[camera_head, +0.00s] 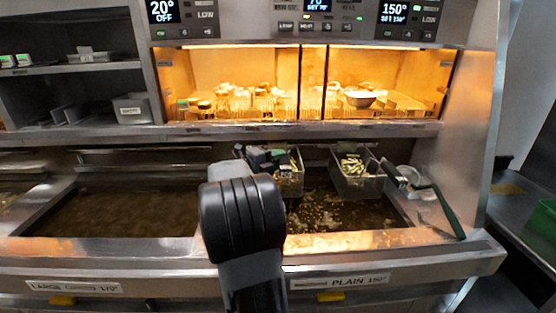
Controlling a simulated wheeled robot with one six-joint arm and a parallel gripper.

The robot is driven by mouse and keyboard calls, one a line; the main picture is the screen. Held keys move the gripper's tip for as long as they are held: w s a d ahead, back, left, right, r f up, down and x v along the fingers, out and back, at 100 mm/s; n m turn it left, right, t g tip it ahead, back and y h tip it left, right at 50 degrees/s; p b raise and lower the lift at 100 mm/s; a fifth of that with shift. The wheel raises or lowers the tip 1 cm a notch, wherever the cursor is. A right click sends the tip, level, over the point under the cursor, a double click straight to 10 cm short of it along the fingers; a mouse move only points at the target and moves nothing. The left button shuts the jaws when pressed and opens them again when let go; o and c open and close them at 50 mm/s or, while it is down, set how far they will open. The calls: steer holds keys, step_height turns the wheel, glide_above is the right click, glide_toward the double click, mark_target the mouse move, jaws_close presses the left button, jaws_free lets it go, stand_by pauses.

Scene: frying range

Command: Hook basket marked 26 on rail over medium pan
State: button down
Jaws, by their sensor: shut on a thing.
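My gripper (268,158) is partly hidden behind my black arm, over the right-hand pan. It is shut on a wire basket (291,182) that holds pale pieces and has a small tag too small to read. A second basket (356,184) with pale green pieces hangs to its right at the back of the same pan, its dark handle pointing right. The right-hand pan (330,213) holds dark oil with floating bits; its front label reads PLAIN 150°. The left-hand pan (125,212) holds brown oil, and a bar (140,151) runs along its back wall.
A lit warming cabinet (300,85) with food and a bowl (360,98) stands above the pans. Its ledge (300,130) overhangs the back. A skimmer (435,195) with a green handle leans at the right. Shelves with containers are at left. The left-hand pan is clear above.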

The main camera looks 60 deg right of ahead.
steer(key=shift+f+b, duration=0.5)
steer(key=c, duration=0.8)
jaws_free()
steer(key=shift+c, duration=0.2)
steer(key=shift+f, duration=0.1)
steer(key=shift+a, duration=0.1)
steer(key=b+v, duration=0.2)
steer(key=v, duration=1.1)
steer(key=shift+a+b, duration=0.3)
steer(key=shift+b, duration=0.1)
steer(key=shift+w, duration=0.15)
